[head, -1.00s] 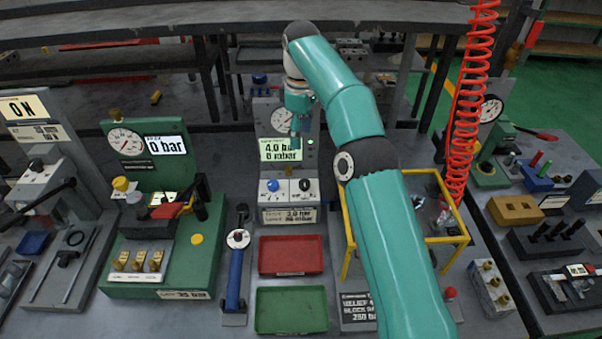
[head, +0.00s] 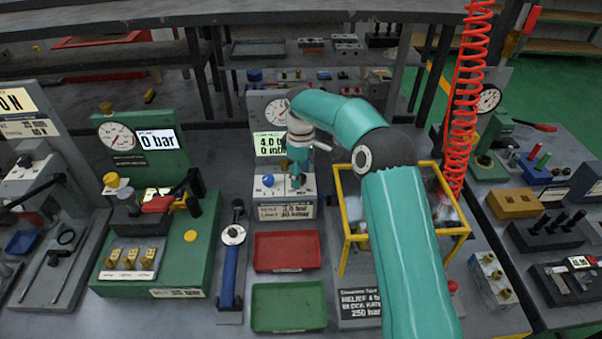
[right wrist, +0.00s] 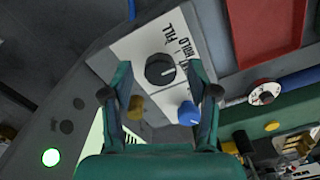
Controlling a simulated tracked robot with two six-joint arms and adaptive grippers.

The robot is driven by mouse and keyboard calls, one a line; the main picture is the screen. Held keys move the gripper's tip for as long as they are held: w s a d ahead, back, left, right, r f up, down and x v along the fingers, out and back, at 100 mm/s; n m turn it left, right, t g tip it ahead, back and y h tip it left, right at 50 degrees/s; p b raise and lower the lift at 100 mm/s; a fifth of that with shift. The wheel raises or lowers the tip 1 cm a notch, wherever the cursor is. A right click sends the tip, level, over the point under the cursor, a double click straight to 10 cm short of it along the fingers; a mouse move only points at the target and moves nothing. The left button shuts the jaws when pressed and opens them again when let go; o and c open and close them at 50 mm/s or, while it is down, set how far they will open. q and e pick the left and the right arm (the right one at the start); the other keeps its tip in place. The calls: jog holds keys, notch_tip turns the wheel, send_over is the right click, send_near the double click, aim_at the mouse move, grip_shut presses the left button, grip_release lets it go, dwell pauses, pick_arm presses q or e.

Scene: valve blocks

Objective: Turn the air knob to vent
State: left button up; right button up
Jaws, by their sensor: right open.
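The air panel (head: 265,212) stands at the back centre, with a blue knob (head: 268,180) at its left. In the right wrist view a black knob (right wrist: 160,70) sits on a white plate (right wrist: 130,52), beside the printed words FILL and HOLD; the blue knob (right wrist: 188,113) is nearby. The black knob has a short white mark. Its other lettering is not readable. My right gripper (head: 298,182) is open and points down at the panel; its fingertips (right wrist: 160,82) lie on either side of the black knob. Contact cannot be told. In the head view the gripper hides the black knob. My left gripper is out of view.
A display (head: 269,144) above the knobs reads 4.0 bar, with a gauge (head: 277,112) behind it. A red tray (head: 288,252) and a green tray (head: 289,307) lie in front. A yellow frame (head: 347,240) stands close right. A blue-handled tool (head: 230,270) lies left.

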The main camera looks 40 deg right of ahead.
jog(key=shift+f, duration=0.1)
grip_shut()
dwell(0.3)
jog(key=shift+m, duration=0.5)
jog(key=m, duration=0.3)
jog(key=shift+m, duration=2.5)
grip_release()
